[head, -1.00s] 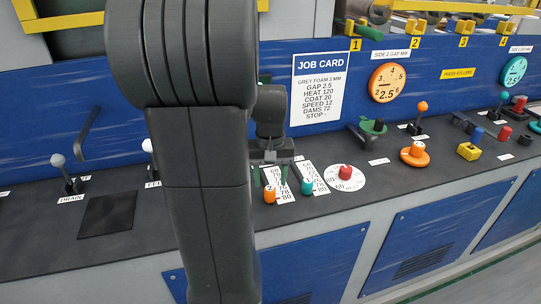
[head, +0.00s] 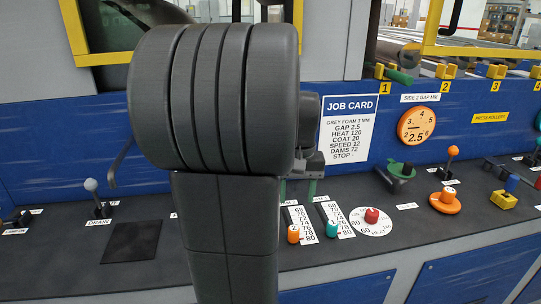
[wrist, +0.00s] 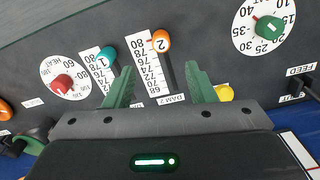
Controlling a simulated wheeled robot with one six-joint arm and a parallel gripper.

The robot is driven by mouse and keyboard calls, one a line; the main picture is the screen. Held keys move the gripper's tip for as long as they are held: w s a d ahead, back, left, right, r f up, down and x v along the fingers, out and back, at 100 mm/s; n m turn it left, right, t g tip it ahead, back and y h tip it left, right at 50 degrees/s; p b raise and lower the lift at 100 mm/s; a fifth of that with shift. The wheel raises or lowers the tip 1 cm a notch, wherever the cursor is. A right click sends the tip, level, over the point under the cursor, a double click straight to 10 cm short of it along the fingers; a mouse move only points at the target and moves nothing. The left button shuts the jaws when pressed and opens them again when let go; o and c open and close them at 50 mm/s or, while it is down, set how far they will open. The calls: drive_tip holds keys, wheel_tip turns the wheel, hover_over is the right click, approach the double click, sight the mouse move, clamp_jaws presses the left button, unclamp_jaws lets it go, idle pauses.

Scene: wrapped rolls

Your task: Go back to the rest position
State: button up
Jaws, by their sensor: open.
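My gripper (head: 298,189) is partly hidden behind my own dark arm in the head view; its green fingertips show just below the job card. In the wrist view my gripper (wrist: 159,72) is open, its two green fingers apart with nothing held between them. Beneath it, the orange slider marked 2 (wrist: 160,41) lies beyond the gap between the fingers, near the 80 end of its scale. The teal slider marked 1 (wrist: 107,57) is beside it. The fingers appear clear of both knobs.
The job card (head: 347,129) stands on the blue wall behind. The red heat dial (head: 372,216), orange knob (head: 445,201) and yellow block (head: 502,200) are to the right. The drain lever (head: 97,199) stands left, near a bare dark plate (head: 131,243).

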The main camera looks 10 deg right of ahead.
sight(293, 226)
wheel_tip(293, 226, down, 13)
drive_tip(key=shift+f+b, duration=0.2)
drive_tip(key=shift+b, duration=0.15)
drive_tip(key=shift+w+r, duration=0.1)
drive_tip(key=shift+w, duration=0.6)
